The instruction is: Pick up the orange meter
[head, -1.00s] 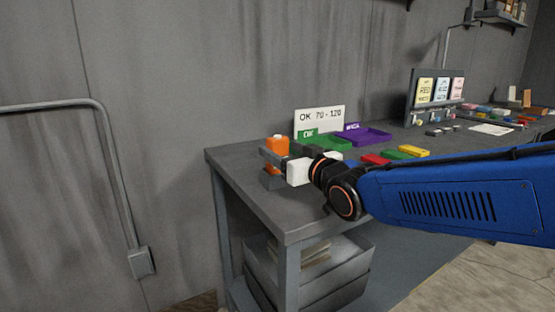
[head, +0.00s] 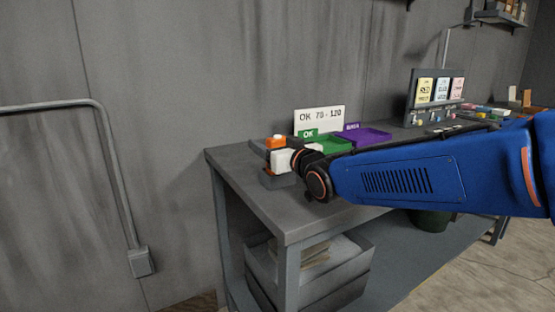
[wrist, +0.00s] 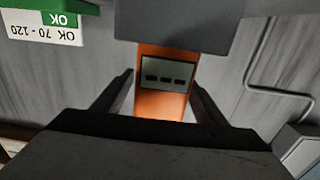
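The orange meter (head: 275,143) stands upright in a dark grey holder (head: 277,181) at the table's left end, with a pale button on top. In the wrist view, which is upside down, the meter (wrist: 163,80) shows its dark-framed display, and the grey holder (wrist: 180,28) covers its lower part. My gripper (wrist: 164,82) is open, with one finger on each side of the meter. Whether the fingers touch it cannot be told. In the head view the white wrist part hides much of the meter.
Behind the meter are an OK 70 - 120 sign (head: 320,119), a green tray (head: 332,146) and a purple tray (head: 366,137). A card board (head: 437,97) stands farther right. My arm crosses above the table (head: 240,185). A grey bin (head: 305,275) sits below.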

